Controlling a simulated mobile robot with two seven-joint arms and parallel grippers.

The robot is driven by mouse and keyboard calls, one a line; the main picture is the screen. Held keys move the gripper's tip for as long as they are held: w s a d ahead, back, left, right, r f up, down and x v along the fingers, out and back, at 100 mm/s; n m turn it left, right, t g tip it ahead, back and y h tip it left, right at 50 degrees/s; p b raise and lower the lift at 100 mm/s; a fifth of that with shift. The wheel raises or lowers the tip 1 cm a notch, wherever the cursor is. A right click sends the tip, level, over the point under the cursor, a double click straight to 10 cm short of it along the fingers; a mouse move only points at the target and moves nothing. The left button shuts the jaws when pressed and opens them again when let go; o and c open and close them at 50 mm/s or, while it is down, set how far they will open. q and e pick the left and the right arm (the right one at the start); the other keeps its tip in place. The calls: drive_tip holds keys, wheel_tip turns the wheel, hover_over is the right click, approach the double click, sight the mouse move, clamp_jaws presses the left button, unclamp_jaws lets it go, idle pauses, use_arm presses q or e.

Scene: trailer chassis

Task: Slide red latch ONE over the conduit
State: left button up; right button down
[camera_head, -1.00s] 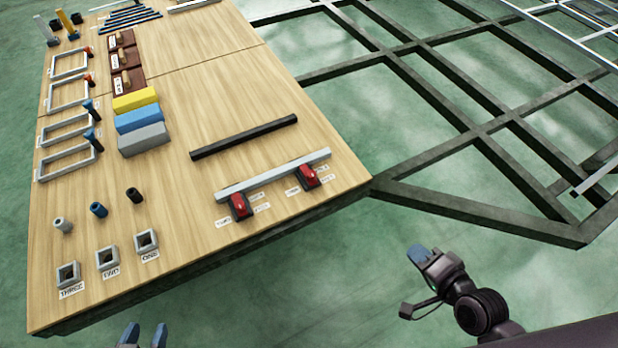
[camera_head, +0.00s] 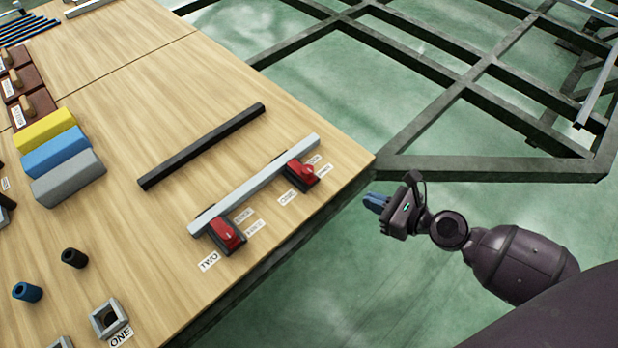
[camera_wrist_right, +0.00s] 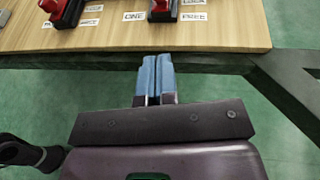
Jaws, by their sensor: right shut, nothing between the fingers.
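Red latch ONE (camera_head: 302,170) sits on a black base near the right end of the light grey conduit (camera_head: 262,183), by the table's right corner. It also shows at the top of the right wrist view (camera_wrist_right: 162,6), beside labels reading ONE, LOCK and FREE. Red latch TWO (camera_head: 226,234) stands near the conduit's other end, and part of it shows in the wrist view (camera_wrist_right: 55,8). My right gripper (camera_head: 373,202) has blue fingers, shut and empty, off the table edge to the right of latch ONE. It touches neither latch. My left gripper is out of view.
The wooden table (camera_head: 150,230) holds a black bar (camera_head: 205,145), yellow, blue and grey blocks (camera_head: 68,178), small cylinders and a square socket labelled ONE (camera_head: 108,318). The dark chassis frame (camera_head: 480,168) lies beyond the right edge. Green floor is open below my right arm.

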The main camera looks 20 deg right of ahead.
drive_tip(key=shift+w, duration=0.2)
drive_tip(key=p, duration=0.2)
approach(313, 175)
drive_tip(key=x, duration=0.5)
drive_tip(key=shift+w+a, duration=0.2)
drive_tip(key=shift+w, duration=0.1)
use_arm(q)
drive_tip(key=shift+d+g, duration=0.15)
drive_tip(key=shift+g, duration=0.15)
use_arm(e)
drive_tip(key=shift+w+a+f, duration=0.2)
drive_tip(key=shift+w+a, duration=0.15)
drive_tip(key=shift+w, duration=0.2)
